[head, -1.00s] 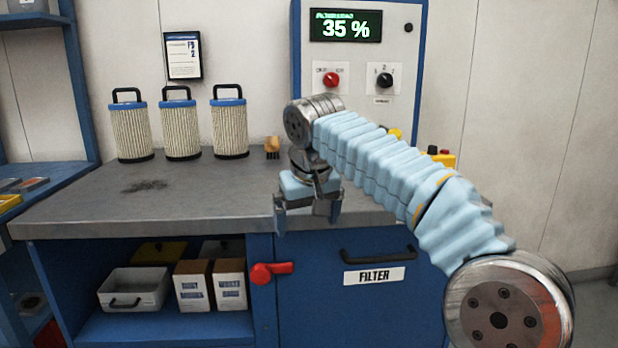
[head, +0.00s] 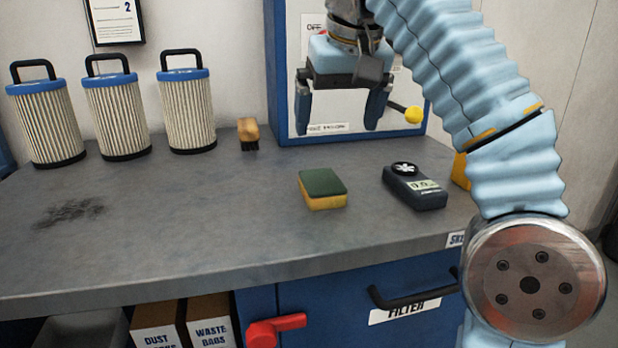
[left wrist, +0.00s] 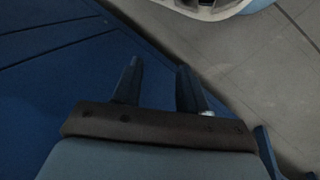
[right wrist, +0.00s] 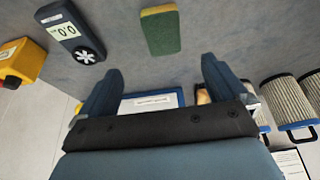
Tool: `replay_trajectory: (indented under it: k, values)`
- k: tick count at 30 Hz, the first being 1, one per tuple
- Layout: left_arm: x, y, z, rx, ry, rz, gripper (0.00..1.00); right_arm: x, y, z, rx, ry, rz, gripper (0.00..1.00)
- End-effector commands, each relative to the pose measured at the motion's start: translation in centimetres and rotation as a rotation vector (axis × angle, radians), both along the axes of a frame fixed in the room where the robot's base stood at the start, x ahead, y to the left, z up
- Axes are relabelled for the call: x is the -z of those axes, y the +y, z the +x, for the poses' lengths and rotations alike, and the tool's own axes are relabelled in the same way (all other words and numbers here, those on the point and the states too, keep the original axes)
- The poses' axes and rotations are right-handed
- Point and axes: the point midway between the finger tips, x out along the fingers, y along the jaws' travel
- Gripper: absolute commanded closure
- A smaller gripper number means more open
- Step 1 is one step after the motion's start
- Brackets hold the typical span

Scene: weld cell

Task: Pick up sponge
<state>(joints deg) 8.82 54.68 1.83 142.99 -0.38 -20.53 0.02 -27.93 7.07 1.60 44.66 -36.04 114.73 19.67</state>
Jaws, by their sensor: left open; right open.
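The sponge (head: 322,190) lies on the grey bench top, green on top and yellow below. It also shows in the right wrist view (right wrist: 160,31), beyond my open fingertips. My right gripper (head: 342,108) is open and empty, raised above the bench behind the sponge and in front of the control panel; its fingers also show in the right wrist view (right wrist: 160,75). My left gripper (left wrist: 160,75) is open and empty in the left wrist view, over blue surface and grey floor tiles. It is not in the head view.
A dark handheld meter (head: 415,186) lies right of the sponge. A small brush (head: 248,132) and several filter cartridges (head: 187,112) stand at the back left. A yellow knob (head: 413,115) sits close to my right gripper.

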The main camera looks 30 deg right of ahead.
Motion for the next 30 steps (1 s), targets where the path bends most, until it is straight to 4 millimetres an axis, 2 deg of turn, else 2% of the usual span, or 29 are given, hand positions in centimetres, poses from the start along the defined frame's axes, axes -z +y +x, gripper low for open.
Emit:
replay_trajectory:
  k: [11, 16, 25, 30]
  values:
    - [0.0, 0.0, 0.0, 0.0, 0.001, 0.0, 0.57, 2.8, -0.4, 1.0, 0.005, 0.003, -0.003, 0.01]
    - [0.0, 0.0, 0.0, 0.0, 0.001, 0.0, 0.57, 6.1, -0.6, 2.3, 0.002, 0.003, -0.004, 0.01]
    - [0.1, 0.0, 0.0, 0.0, 0.0, 0.0, 0.57, 8.7, -0.6, 3.6, 0.001, 0.001, -0.002, 0.01]
    - [0.0, 0.0, 0.0, 0.0, 0.0, 0.0, 0.57, 11.2, -0.6, 4.8, 0.001, 0.002, -0.001, 0.01]
